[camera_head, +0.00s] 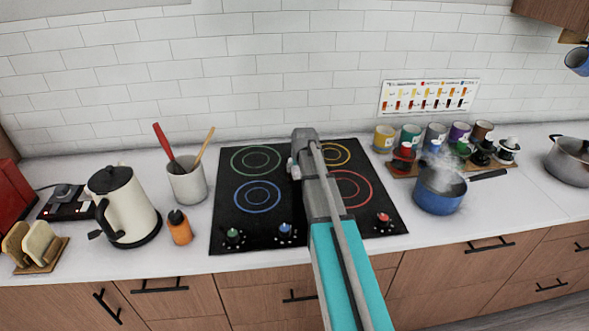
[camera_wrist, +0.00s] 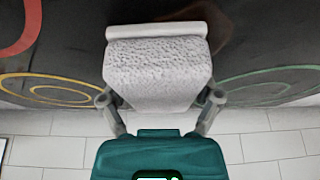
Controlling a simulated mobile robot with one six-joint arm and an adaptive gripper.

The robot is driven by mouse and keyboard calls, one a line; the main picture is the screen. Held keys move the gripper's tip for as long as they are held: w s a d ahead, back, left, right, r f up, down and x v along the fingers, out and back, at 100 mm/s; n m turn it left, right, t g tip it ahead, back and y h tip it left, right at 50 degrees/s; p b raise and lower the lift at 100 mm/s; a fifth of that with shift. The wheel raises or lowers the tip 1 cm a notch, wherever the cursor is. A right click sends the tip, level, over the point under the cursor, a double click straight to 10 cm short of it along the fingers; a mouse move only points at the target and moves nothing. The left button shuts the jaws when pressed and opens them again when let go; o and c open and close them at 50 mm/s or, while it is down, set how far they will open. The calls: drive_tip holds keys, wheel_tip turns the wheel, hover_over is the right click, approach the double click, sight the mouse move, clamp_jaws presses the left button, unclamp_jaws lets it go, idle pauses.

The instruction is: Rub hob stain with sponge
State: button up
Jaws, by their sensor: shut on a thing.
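The black hob (camera_head: 228,208) has rings in green, blue, yellow and red, with green, blue and red knobs along its front edge. My gripper (camera_head: 297,165) is over its middle, between the left and right rings. In the wrist view my gripper (camera_wrist: 160,100) is shut on a pale grey, rough sponge (camera_wrist: 155,72), with a finger on each side. The sponge's far edge is at or close above the hob; I cannot tell whether it touches. A faint brownish stain (camera_wrist: 222,30) shows beside the sponge in the wrist view, partly hidden by it. My arm hides it in the head view.
Left of the hob are a utensil crock (camera_head: 187,186), an orange bottle (camera_head: 180,228) and a cream kettle (camera_head: 130,215). A tiled wall (camera_head: 290,75) stands behind.

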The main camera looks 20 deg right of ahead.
sight(283, 176)
drive_tip(key=shift+s+d, duration=0.2)
drive_tip(key=shift+d, duration=0.55)
drive_tip(key=shift+s+a, duration=0.1)
drive_tip(key=shift+s+a+f, duration=0.1)
drive_tip(key=shift+s+a, duration=0.1)
drive_tip(key=shift+s, duration=0.4)
drive_tip(key=shift+s+a+f, duration=0.1)
drive_tip(key=shift+s+a, duration=0.05)
drive_tip(key=shift+s, duration=0.45)
drive_tip(key=shift+a, duration=0.1)
drive_tip(key=shift+w+a+r, duration=0.1)
drive_tip(key=shift+w+a, duration=0.2)
drive_tip(key=shift+a, duration=0.5)
drive_tip(key=shift+w+a+r, duration=0.1)
drive_tip(key=shift+w+a, duration=0.2)
drive_tip(key=shift+a, duration=0.5)
drive_tip(key=shift+w+a+f, duration=0.1)
drive_tip(key=shift+w+a, duration=0.15)
drive_tip(key=shift+a, duration=0.6)
drive_tip(key=shift+w+a, duration=0.2)
drive_tip(key=shift+a, duration=0.65)
